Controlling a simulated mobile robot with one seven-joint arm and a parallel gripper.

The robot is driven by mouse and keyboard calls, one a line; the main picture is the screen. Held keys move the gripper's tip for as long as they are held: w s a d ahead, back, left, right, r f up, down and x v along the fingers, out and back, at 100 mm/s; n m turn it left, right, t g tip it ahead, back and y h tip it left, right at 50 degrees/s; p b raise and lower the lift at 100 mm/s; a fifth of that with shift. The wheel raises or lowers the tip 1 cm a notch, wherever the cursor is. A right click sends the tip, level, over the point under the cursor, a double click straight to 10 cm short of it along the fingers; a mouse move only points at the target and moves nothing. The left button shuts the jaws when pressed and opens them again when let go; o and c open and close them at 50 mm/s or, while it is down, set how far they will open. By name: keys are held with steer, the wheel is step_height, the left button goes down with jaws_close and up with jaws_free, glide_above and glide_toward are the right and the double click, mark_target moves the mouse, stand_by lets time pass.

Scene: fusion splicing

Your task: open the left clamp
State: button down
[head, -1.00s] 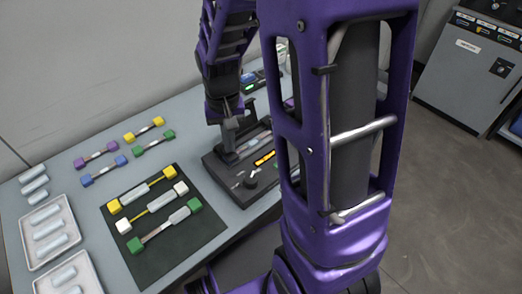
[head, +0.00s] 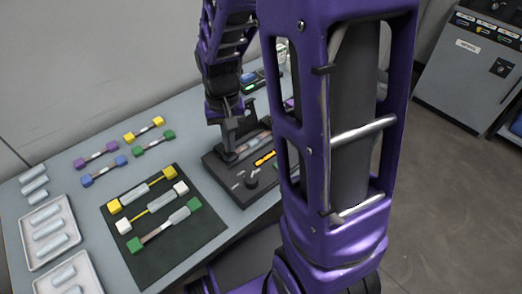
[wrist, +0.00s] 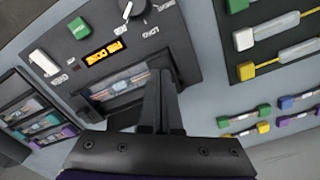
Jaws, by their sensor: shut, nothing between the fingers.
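The fusion splicer (head: 222,171) is a dark box on the bench, and it also fills the upper left of the wrist view (wrist: 185,62). My gripper (head: 230,147) is shut and empty over the splicer's left rear part in the head view. In the wrist view my gripper's fingers (wrist: 160,75) point at the right end of the splicer's slot (wrist: 115,82). The left clamp is at that end, largely hidden behind my dark fingers. I cannot tell whether they touch it or how far it is raised.
The splicer has an orange lit display (wrist: 104,53) and a knob (wrist: 130,10). A dark mat (head: 150,262) with several fibre pieces lies to its left. Coloured-end fibres (head: 100,155) and a tray (head: 72,240) of pale cylinders lie further left.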

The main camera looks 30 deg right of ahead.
steer(key=shift+f, duration=0.3)
steer(key=shift+s+f+b, duration=0.35)
steer(key=shift+f+b, duration=0.3)
steer(key=shift+w, duration=0.25)
stand_by(0.3)
steer(key=shift+r, duration=0.15)
steer(key=shift+w+a+r+p, duration=0.15)
steer(key=shift+w+r+p, duration=0.35)
steer(key=shift+p, duration=0.2)
steer(key=shift+w+r, duration=0.1)
steer(key=shift+w, duration=0.05)
steer(key=shift+r, duration=0.1)
